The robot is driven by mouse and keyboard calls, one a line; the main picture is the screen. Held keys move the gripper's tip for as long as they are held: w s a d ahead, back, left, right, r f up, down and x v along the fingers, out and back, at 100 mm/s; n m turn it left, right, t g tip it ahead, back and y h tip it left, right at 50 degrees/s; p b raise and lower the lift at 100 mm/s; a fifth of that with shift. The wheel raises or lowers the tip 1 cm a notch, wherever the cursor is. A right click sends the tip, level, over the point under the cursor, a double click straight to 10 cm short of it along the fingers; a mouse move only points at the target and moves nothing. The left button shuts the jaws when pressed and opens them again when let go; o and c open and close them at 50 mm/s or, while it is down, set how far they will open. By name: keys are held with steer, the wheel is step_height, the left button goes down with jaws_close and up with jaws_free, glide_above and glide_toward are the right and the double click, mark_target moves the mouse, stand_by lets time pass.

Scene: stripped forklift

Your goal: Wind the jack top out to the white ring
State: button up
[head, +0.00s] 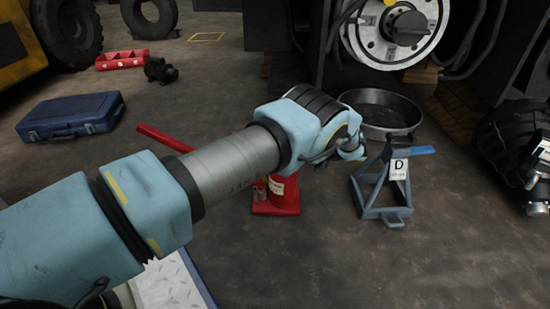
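The red bottle jack (277,196) stands on the floor in the middle of the head view, with its base and lower body showing below my wrist. Its top and any white ring are hidden behind my arm. A red handle or bar (163,138) slants out to the left behind my forearm. My arm reaches from the lower left across the jack. My gripper is mostly hidden by my own wrist; only a small pale-blue part shows at its right end. I cannot see the fingertips, whether they touch the jack, or whether they hold anything.
A blue-grey axle stand (383,186) with a "D" tag stands right of the jack, before a round drain pan (386,100). A blue case (70,116) and red tray (122,60) lie left. The forklift (300,45) stands behind. Floor in front is clear.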

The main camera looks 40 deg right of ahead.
steer(key=shift+a+f+g, duration=0.15)
steer(key=shift+g, duration=0.15)
steer(key=o, duration=1.4)
steer(key=shift+c, duration=0.2)
step_height(320, 180, up, 10)
steer(key=p, duration=0.5)
